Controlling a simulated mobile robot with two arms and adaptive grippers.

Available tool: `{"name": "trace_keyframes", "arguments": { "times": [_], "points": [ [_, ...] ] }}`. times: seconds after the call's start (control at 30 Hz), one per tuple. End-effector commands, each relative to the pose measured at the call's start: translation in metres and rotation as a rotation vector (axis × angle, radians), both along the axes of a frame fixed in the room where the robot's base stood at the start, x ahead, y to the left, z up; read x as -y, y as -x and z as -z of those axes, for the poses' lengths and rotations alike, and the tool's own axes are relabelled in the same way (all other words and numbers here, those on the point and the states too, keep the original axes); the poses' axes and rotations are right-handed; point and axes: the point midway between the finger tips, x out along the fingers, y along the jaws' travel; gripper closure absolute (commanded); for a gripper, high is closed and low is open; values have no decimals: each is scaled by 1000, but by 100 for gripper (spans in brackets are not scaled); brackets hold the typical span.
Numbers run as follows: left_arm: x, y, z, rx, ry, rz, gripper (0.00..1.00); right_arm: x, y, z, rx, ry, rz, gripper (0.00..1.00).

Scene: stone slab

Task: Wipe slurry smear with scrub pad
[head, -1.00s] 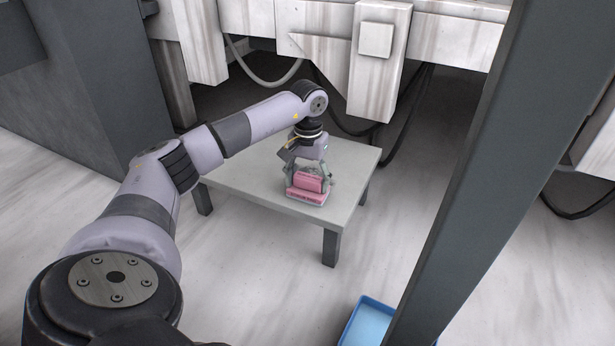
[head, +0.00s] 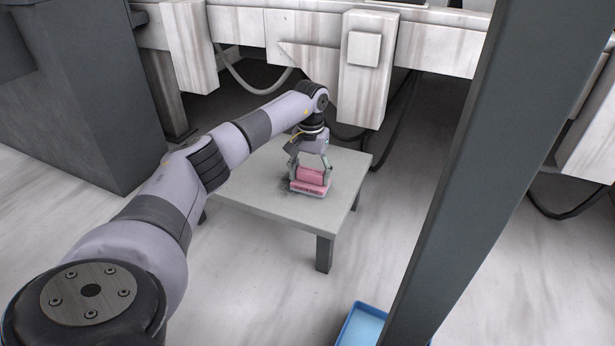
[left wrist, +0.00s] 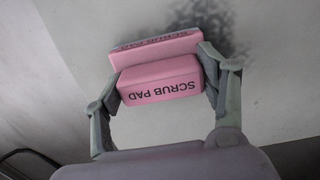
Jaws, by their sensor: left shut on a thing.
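The pink scrub pad (head: 309,181) is on or just above the top of a low grey table (head: 262,200); the head view does not settle which. My left gripper (head: 310,172) is shut on it, with one finger on each side. In the left wrist view the scrub pad (left wrist: 160,80) shows its printed label between the fingers. The slurry smear (left wrist: 222,35) is a dark speckled patch beside and partly behind the pad. In the head view the smear (head: 286,184) shows just left of the pad. My right gripper is not in view.
A blue tray (head: 362,326) lies on the floor at the bottom, partly hidden by a dark post (head: 468,170). Pale blocky machinery (head: 364,75) with hanging cables stands behind the table. The left part of the tabletop is clear.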

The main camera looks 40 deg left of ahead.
Motion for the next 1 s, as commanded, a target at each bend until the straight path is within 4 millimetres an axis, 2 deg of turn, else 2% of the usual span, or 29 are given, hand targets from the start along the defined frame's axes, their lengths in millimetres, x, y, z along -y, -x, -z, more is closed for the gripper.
{"name": "trace_keyframes", "arguments": {
  "times": [0.5, 0.73, 1.0],
  "points": [
    [-10, -32, 4, 0, -1, -1, 56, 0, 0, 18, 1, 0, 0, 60],
    [-16, -31, 2, -1, -3, -1, 56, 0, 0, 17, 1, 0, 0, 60],
    [-34, -25, 0, -2, -3, -2, 56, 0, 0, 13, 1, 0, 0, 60]
  ]
}}
